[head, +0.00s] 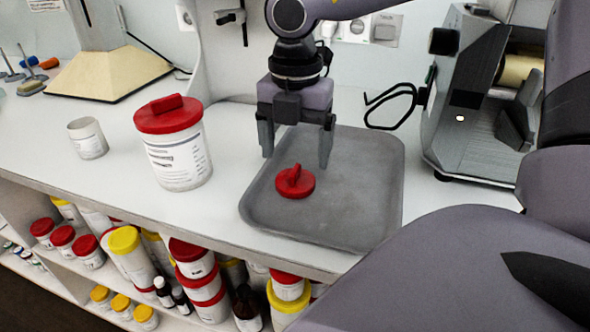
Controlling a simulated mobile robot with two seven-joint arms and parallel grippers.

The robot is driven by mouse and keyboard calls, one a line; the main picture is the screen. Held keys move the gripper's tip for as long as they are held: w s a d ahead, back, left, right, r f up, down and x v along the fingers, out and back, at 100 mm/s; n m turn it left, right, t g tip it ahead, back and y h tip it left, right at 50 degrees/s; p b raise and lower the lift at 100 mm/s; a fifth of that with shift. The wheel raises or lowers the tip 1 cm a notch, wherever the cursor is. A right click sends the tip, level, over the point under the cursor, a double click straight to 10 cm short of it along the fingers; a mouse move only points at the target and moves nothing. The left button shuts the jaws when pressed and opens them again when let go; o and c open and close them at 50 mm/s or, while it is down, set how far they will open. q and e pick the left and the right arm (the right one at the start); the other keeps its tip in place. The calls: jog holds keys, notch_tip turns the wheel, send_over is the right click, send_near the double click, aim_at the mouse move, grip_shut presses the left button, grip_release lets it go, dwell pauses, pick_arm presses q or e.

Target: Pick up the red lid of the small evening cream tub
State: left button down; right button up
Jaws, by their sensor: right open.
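A small red lid (295,182) with a raised grip bar lies on the grey tray (350,225). My right gripper (296,158) points down above the tray with its fingers apart, just above and behind the lid as seen here. Nothing shows between its fingers. A small white tub without a lid (88,138) stands at the left of the counter. A larger white tub (178,160) with its own red lid (168,113) stands between the small tub and the tray. My left gripper is not in view.
A grey machine (475,100) with a black looped handle (391,107) stands right of the tray. Shelves below the counter hold several tubs and bottles. The counter (120,185) is bare in front of the small tub. The rest of the tray is clear.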

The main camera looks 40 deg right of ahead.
aim_at(296, 170)
notch_tip(296, 170, down, 4)
jog(key=shift+w+d+f, duration=0.1)
grip_shut()
dwell(0.4)
